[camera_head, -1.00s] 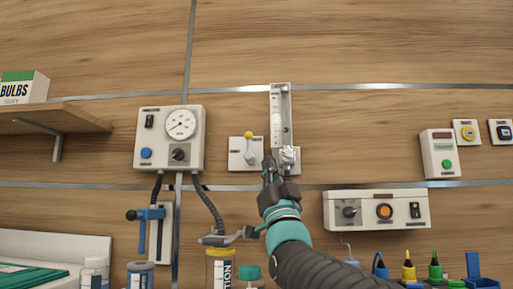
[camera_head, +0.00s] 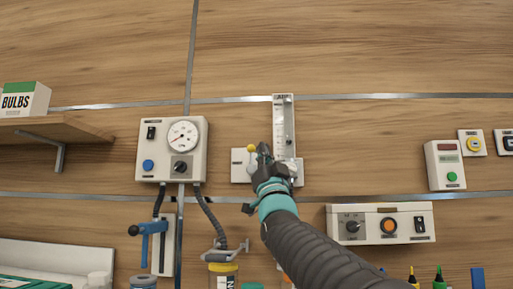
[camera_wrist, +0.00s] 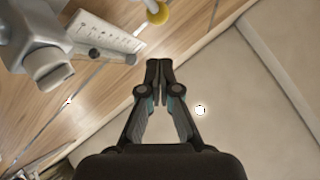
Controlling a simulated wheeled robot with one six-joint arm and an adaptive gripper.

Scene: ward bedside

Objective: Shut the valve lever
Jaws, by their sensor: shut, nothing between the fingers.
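A small lever with a yellow ball knob (camera_head: 251,148) stands on a white wall plate (camera_head: 239,166). The lever's stem is mostly hidden behind my gripper in the head view. My gripper (camera_head: 263,150) is shut and empty, with its tips just right of the knob in that view. In the wrist view the shut fingertips (camera_wrist: 158,64) point toward the yellow knob (camera_wrist: 159,13), with a gap between them in the picture. I cannot tell whether they touch anything. A blue lever-like handle (camera_head: 151,229) is mounted lower left, away from my gripper.
A flowmeter (camera_head: 284,115) stands close right of the lever; its knob (camera_wrist: 49,68) juts out in the wrist view. A gauge box (camera_head: 149,133) is left, with hoses below. A control box (camera_head: 379,209) is lower right. The wall above is clear.

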